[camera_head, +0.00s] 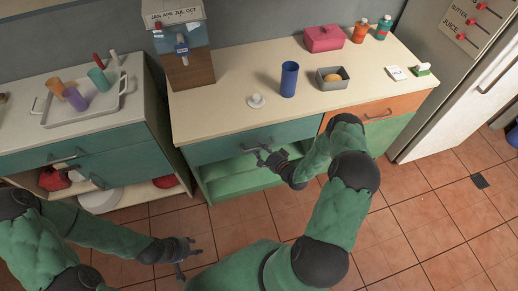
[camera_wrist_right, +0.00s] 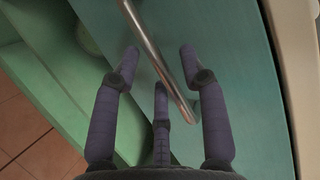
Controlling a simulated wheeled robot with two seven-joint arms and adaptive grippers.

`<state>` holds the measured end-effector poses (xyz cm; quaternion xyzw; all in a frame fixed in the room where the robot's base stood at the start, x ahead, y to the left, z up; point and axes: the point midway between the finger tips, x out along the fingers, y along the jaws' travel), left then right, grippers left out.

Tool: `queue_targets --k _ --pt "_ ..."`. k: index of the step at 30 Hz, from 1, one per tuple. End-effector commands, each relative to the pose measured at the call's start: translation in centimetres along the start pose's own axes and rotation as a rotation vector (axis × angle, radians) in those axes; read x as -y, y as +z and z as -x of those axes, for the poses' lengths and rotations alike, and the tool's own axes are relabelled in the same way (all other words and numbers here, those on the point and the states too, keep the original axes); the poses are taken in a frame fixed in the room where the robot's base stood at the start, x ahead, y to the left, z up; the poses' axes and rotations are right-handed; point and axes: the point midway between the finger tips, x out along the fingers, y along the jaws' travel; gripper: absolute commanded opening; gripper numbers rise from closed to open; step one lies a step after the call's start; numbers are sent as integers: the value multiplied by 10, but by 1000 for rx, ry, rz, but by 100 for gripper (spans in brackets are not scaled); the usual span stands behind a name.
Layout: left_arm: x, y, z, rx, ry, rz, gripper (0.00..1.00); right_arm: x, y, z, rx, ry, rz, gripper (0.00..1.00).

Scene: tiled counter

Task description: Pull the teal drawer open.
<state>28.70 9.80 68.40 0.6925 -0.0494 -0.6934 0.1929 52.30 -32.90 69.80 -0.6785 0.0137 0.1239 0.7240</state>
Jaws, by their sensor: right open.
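The teal drawer (camera_head: 222,148) is in the middle counter, under the worktop, and its front looks flush with the cabinet. My right gripper (camera_head: 264,156) is at the right part of this front, its fingers spread. In the right wrist view, the metal bar handle (camera_wrist_right: 150,48) runs slantwise between the open fingers of the right gripper (camera_wrist_right: 160,65), with its lower end close to the right finger. The fingers are not closed on it; whether any touches it, I cannot tell. My left gripper (camera_head: 188,257) is open and empty, low over the floor.
An open green shelf (camera_head: 235,178) lies below the drawer. An orange drawer (camera_head: 380,110) is to its right. The left cabinet has another teal drawer (camera_head: 30,160). A blue cup (camera_head: 289,80), a grey bin (camera_head: 332,79) and a dispenser (camera_head: 183,45) stand on the worktop.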

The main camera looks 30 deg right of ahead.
Motion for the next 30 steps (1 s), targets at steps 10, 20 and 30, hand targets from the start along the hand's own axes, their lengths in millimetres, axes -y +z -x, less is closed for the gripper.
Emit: queue_targets --k 10,20,30 --pt "1 0 -2 0 0 0 40 0 1 -12 0 1 -2 43" --pt "1 0 -2 0 0 0 40 0 1 -12 0 1 -1 0" --pt "1 0 -3 0 0 0 40 -1 1 -12 0 2 -2 0"
